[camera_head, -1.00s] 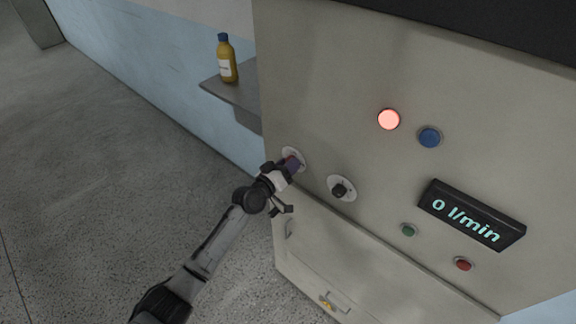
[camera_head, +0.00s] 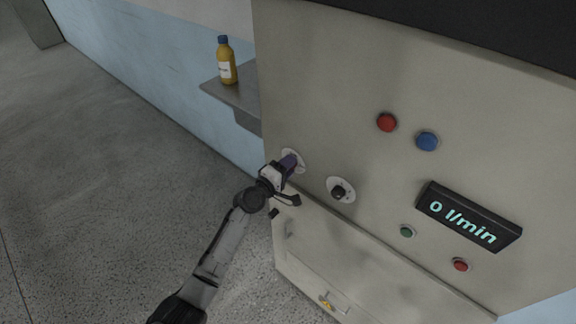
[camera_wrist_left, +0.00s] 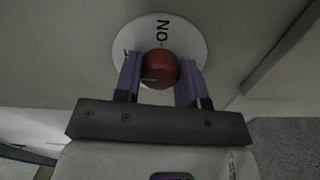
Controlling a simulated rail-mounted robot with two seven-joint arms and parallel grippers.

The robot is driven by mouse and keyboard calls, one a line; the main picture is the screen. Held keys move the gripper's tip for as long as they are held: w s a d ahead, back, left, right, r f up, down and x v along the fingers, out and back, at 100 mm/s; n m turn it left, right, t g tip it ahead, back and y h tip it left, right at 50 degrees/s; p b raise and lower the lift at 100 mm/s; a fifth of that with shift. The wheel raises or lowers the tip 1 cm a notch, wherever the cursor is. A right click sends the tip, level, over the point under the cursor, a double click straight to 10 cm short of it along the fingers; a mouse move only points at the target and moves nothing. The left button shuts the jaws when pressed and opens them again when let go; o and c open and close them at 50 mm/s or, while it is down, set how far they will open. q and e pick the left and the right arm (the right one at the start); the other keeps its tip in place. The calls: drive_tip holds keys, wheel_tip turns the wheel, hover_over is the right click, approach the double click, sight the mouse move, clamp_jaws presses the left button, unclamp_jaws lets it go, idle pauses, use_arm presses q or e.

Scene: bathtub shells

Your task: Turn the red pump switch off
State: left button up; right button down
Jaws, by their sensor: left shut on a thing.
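The red pump switch (camera_wrist_left: 160,67) is a round knob on a white dial plate (camera_wrist_left: 190,38) in the left wrist view. The plate reads "ON" above the knob, and its other marking is mostly hidden. My left gripper (camera_wrist_left: 160,83) has its purple fingers on both sides of the knob and is shut on it. In the head view my left gripper (camera_head: 288,165) covers the knob, and only part of the dial plate (camera_head: 298,156) shows. My right gripper is not in view.
A black knob (camera_head: 340,191) sits to the right on the panel (camera_head: 330,90). A red lamp (camera_head: 387,122), blue button (camera_head: 427,141), green button (camera_head: 407,231), red button (camera_head: 460,265) and "0 l/min" display (camera_head: 470,216) are further right. A bottle (camera_head: 226,62) stands on a shelf (camera_head: 228,91).

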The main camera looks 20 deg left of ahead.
use_arm(q)
drive_tip(key=shift+n, duration=0.6)
drive_tip(key=o, duration=0.9)
drive_tip(key=shift+s, duration=0.1)
drive_tip(key=v, duration=1.3)
drive_tip(key=shift+s+a+p, duration=0.15)
drive_tip(key=shift+s+p, duration=0.15)
